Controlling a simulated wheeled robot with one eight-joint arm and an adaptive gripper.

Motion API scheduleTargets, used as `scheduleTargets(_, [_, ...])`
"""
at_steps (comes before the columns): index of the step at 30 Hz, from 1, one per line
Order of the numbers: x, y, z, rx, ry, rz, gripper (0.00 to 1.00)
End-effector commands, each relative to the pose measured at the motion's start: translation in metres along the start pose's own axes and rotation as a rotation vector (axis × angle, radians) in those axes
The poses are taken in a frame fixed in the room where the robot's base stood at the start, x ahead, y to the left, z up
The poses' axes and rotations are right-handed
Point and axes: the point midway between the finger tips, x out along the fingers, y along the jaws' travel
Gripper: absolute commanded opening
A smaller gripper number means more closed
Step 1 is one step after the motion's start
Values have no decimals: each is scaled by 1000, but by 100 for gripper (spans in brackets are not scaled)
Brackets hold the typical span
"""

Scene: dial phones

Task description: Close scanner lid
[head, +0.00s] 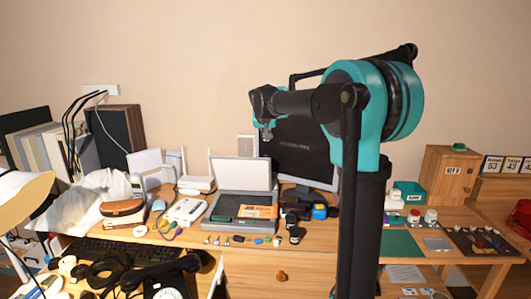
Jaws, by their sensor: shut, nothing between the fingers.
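The scanner (226,211) is a grey flatbed unit on the wooden desk, left of the picture's middle. Its lid (241,174) stands raised, nearly upright, at the back edge, with its pale inner face toward me. An orange flat item (258,211) lies on or against the front right of the scanner; I cannot tell which. My gripper (267,134) is shut and empty. It hangs above and behind the lid in the picture, in front of the dark monitor, apart from the scanner. It is small in view, and my arm comes in from the right.
A dark monitor (295,150) stands behind the scanner. White routers with antennas (195,184) and a white device (184,211) are to its left. Several small items lie in front. A keyboard (105,251) and a black telephone (165,275) are nearer.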

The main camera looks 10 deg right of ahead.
Motion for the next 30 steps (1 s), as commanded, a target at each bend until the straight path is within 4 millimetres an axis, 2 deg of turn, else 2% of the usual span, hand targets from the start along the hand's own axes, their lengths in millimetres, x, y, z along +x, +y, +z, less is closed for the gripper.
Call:
scheduleTargets(3, [2, -6, -11, 2, 10, -1, 0])
scheduleTargets(8, [18, -6, -12, 3, 11, -1, 0])
scheduleTargets(18, [78, -5, -12, 3, 10, -1, 0])
scheduleTargets(23, [102, -5, -12, 4, 10, -1, 0])
scheduleTargets(30, [90, -6, 17, 1, 10, -1, 0])
